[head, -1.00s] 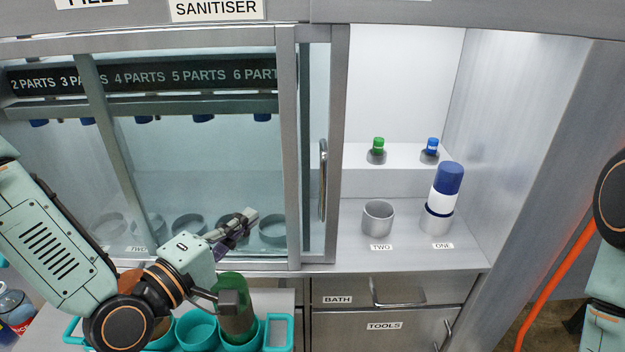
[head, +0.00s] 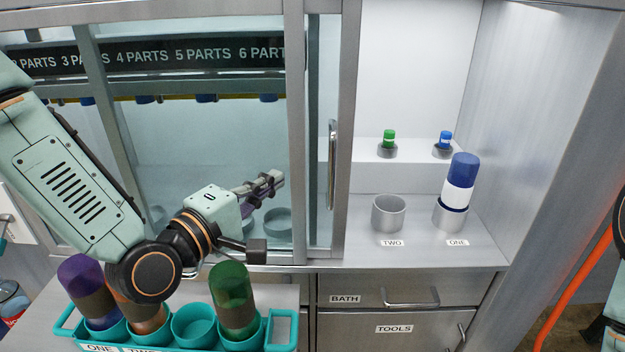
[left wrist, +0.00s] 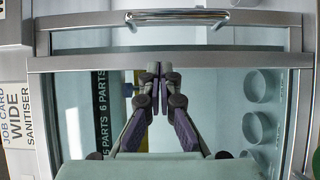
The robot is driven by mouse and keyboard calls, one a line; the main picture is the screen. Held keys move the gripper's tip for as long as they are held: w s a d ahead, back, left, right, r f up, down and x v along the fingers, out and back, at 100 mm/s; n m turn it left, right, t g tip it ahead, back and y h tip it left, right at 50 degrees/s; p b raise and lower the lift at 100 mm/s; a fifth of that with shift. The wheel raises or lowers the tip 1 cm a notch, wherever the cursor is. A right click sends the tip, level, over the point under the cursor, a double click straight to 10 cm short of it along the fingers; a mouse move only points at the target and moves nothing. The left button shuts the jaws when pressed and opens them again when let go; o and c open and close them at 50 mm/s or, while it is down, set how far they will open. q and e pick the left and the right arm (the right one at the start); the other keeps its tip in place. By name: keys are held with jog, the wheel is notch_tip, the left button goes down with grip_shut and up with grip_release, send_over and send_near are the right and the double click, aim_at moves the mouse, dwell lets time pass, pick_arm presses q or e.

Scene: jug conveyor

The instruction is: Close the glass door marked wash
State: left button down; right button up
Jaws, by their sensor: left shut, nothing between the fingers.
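Framed glass doors (head: 200,135) cover the left part of the cabinet. A door frame with a vertical metal bar handle (head: 332,165) stands at the edge of the open right bay. No wash mark is readable in the current views. My left gripper (head: 275,181) is shut and empty, in front of the glass and left of the handle. In the left wrist view, its fingertips (left wrist: 157,76) are together before the glass, and the handle (left wrist: 178,16) runs across the top, apart from them. I cannot tell whether the fingers touch the glass. My right gripper is out of view.
The open bay holds a blue-capped bottle (head: 460,182) in holder ONE, an empty cup (head: 388,213) at TWO and two small capped vials. A teal tray (head: 282,330) with several coloured bottles sits below my left arm. Drawers (head: 410,290) lie below the bay.

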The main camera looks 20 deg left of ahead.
pick_arm(q)
jog(key=w+d, duration=0.5)
jog(key=w, duration=0.1)
jog(key=shift+w, duration=0.4)
jog(key=shift+d+r, duration=0.1)
jog(key=shift+d, duration=0.05)
dwell(0.3)
jog(key=shift+w+d, duration=0.1)
dwell(0.4)
